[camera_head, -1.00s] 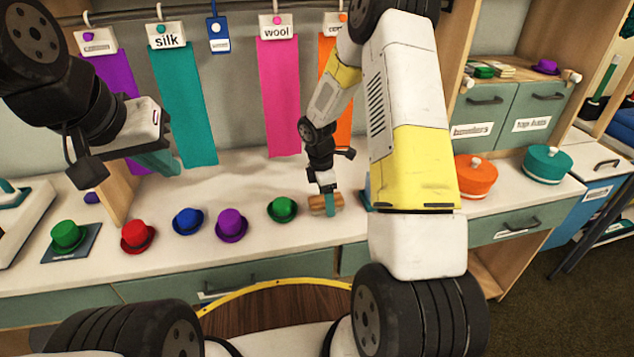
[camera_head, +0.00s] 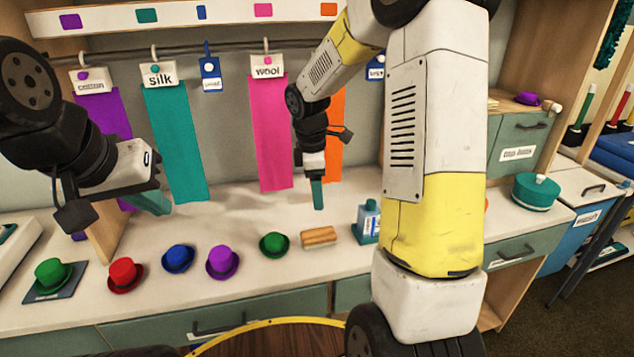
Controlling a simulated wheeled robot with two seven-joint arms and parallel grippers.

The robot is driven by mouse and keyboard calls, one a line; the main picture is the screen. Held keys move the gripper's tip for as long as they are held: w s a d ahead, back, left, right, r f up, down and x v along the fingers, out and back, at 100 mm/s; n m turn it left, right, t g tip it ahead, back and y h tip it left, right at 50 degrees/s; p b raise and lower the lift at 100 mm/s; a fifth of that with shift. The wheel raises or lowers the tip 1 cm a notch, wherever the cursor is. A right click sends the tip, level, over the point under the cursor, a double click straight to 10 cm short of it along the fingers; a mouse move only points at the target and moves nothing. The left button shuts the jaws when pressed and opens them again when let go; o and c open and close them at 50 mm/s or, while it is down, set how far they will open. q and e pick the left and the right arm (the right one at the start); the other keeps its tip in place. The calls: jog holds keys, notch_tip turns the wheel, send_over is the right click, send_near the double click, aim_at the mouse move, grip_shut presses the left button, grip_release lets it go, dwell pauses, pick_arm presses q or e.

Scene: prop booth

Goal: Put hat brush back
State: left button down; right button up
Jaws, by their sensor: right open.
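The hat brush (camera_head: 319,237), a small light-brown wooden block, lies on the white counter between the green hat and a blue-teal bottle. My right gripper (camera_head: 318,194) is open and empty, pointing down above and behind the brush, apart from it. Its teal fingertips overlap each other from this angle. My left gripper (camera_head: 152,202) hangs at the left in front of the teal silk strip; its jaw gap cannot be made out.
A row of small hats stands on the counter (camera_head: 215,300): green (camera_head: 53,273) on a dark mat, red (camera_head: 125,274), blue (camera_head: 178,258), purple (camera_head: 222,262) and green (camera_head: 274,244). The bottle (camera_head: 368,222) stands right of the brush. Fabric strips hang behind.

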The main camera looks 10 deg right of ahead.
jog(key=s+r+m+t+y, duration=0.1)
jog(key=s+r+m+t, duration=0.1)
jog(key=s+r+m, duration=0.5)
jog(key=s+a+r+m+t+y, duration=0.1)
jog(key=s+r+m+t+y, duration=0.1)
jog(key=s+r+m, duration=0.6)
jog(key=s+r+t, duration=0.1)
jog(key=s, duration=0.6)
jog(key=shift+a+r, duration=0.1)
